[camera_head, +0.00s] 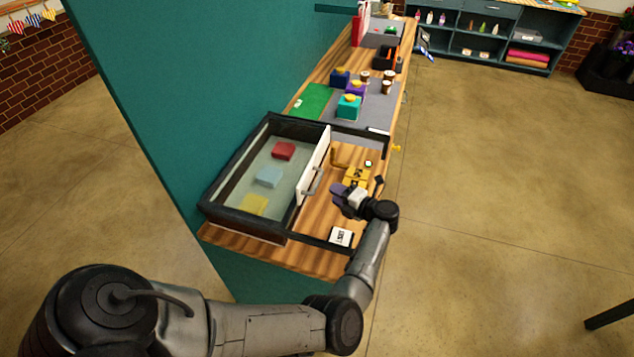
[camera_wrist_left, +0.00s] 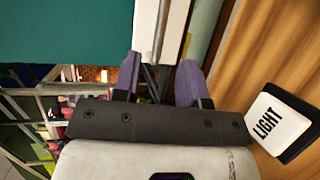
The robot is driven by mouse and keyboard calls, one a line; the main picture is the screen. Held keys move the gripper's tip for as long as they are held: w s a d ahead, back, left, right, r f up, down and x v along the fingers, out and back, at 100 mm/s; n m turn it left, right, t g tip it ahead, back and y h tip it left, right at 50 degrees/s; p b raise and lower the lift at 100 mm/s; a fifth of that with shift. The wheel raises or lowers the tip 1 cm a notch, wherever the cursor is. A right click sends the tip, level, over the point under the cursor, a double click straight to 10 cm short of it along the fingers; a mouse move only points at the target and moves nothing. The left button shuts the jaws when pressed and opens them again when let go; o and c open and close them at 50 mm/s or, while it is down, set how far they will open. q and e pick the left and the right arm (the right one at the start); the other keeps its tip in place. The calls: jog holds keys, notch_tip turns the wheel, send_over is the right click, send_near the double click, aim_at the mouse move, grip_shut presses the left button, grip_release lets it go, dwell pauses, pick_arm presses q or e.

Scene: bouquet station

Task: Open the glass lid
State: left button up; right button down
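The glass lid (camera_head: 240,180) is a clear pane over the left part of a black-framed case (camera_head: 225,217). A white panel (camera_head: 313,165) with a grey bar handle (camera_head: 313,183) stands along its right side. My left gripper (camera_head: 338,194) is just right of the handle, over the wooden part of the case. In the left wrist view its purple fingers (camera_wrist_left: 158,82) are apart with nothing clearly held. The handle bar (camera_wrist_left: 159,35) and white panel (camera_wrist_left: 176,30) lie ahead, between the fingers in the picture; contact cannot be told. My right gripper is out of view.
Red (camera_head: 284,150), light blue (camera_head: 269,177) and yellow (camera_head: 253,204) blocks show through the glass. A yellow object (camera_head: 356,174) and a black-and-white "LIGHT" box (camera_head: 341,236) are close to my left gripper. A teal wall (camera_head: 190,90) borders the case on the left.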

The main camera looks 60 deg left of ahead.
aim_at(317, 183)
pick_arm(q)
jog(key=p+x, duration=0.1)
jog(key=x, duration=0.6)
jog(key=shift+r, duration=0.1)
jog(key=shift+p+x, duration=0.3)
jog(key=shift+x, duration=0.55)
jog(key=c, duration=0.7)
grip_shut()
